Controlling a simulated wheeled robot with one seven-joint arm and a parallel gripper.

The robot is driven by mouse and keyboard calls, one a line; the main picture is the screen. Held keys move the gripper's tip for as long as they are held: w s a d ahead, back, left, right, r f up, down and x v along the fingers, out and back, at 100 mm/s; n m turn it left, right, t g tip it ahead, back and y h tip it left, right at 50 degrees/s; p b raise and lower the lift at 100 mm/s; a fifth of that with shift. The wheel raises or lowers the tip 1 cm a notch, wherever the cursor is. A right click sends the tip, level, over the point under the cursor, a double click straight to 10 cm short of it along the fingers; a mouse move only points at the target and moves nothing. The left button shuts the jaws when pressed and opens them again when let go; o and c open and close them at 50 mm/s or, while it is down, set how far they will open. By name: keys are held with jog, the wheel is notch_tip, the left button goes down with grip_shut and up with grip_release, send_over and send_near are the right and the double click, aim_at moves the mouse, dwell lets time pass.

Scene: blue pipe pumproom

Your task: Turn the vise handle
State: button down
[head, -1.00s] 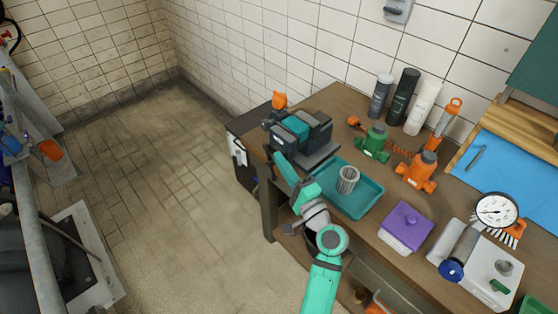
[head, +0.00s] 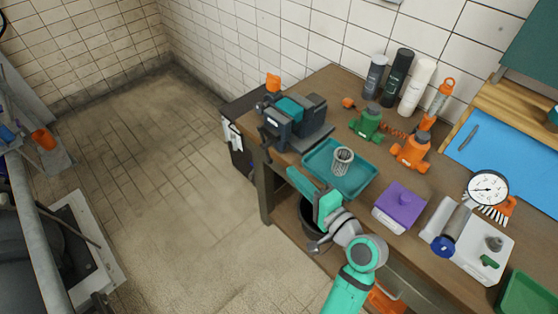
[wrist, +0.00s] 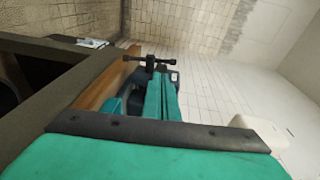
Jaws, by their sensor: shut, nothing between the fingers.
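The vise (head: 296,120) is dark grey with a teal top block and sits at the near left corner of the wooden bench. Its dark handle (head: 265,143) hangs at the vise's front, over the bench edge. In the wrist view the handle (wrist: 149,60) shows as a thin dark crossbar beyond my fingertips. My gripper (head: 293,174) is teal, shut and empty. It is in front of the bench edge, below and right of the handle, apart from it in the head view. In the wrist view my shut fingers (wrist: 161,97) point towards the handle and partly hide the vise.
A teal tray (head: 362,188) with a mesh cup (head: 343,161) stands right of the vise. Green (head: 368,124) and orange (head: 412,151) valves stand behind it. A purple box (head: 400,200) is at right. A dark bucket (head: 313,218) is below the bench.

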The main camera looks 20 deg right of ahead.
notch_tip(320, 180, down, 3)
jog(key=s+g, duration=0.1)
jog(key=g, duration=0.1)
send_near(269, 157)
jog(key=shift+h, duration=0.3)
jog(key=x, duration=0.4)
jog(key=shift+w+a+r, duration=0.1)
jog(key=shift+w+a, duration=0.25)
jog(key=shift+a, duration=0.1)
jog(key=shift+x, duration=0.8)
jog(key=shift+w+d, duration=0.1)
